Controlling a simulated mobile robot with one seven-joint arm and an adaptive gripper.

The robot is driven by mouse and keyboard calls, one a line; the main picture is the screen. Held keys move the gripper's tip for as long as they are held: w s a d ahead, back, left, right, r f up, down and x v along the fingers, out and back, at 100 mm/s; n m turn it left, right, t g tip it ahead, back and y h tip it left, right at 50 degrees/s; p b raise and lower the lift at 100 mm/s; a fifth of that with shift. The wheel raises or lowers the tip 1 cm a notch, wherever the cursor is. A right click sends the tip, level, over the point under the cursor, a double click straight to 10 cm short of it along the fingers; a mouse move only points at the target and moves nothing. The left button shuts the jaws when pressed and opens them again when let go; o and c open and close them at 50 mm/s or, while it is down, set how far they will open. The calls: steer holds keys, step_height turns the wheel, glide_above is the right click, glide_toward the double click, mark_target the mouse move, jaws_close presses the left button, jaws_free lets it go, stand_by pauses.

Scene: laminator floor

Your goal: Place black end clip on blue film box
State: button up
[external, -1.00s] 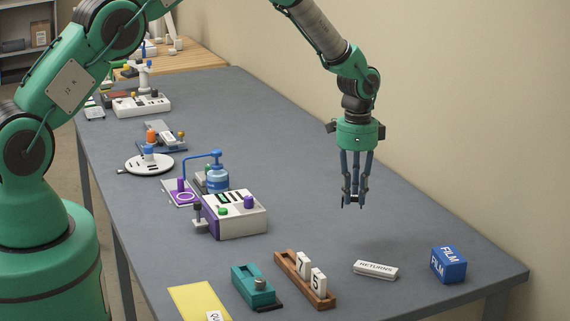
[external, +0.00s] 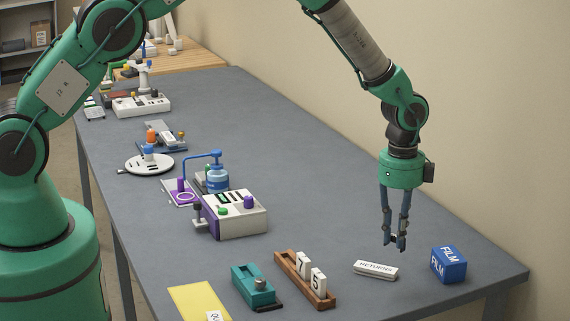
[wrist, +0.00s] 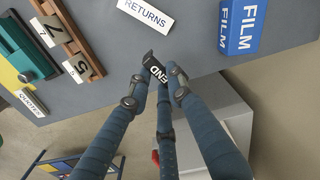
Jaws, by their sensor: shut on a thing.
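The blue film box (external: 449,265), marked FILM in white, stands near the right front corner of the table; it also shows at the top right of the wrist view (wrist: 242,27). My gripper (external: 394,245) is above the table, to the left of the film box and above the RETURNS block. In the wrist view my gripper (wrist: 158,80) is shut on the black end clip (wrist: 154,66), which has END in white letters. The clip is too small to make out clearly in the external view. It is apart from the film box.
A white RETURNS block (external: 376,270) lies just left of the film box. A wooden rack (external: 290,270) with white number tiles, a teal device (external: 252,285) and a yellow sheet (external: 195,300) lie farther left. A white and purple machine (external: 236,215) stands behind. The table's right edge is close.

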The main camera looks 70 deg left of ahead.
steer(key=p, duration=0.2)
glide_above(451, 256)
steer(key=shift+a+f, duration=0.1)
steer(key=shift+f, duration=0.65)
stand_by(0.4)
steer(key=shift+f, duration=0.1)
steer(key=shift+f, duration=1.65)
steer(key=shift+f, duration=0.15)
steer(key=o, duration=0.8)
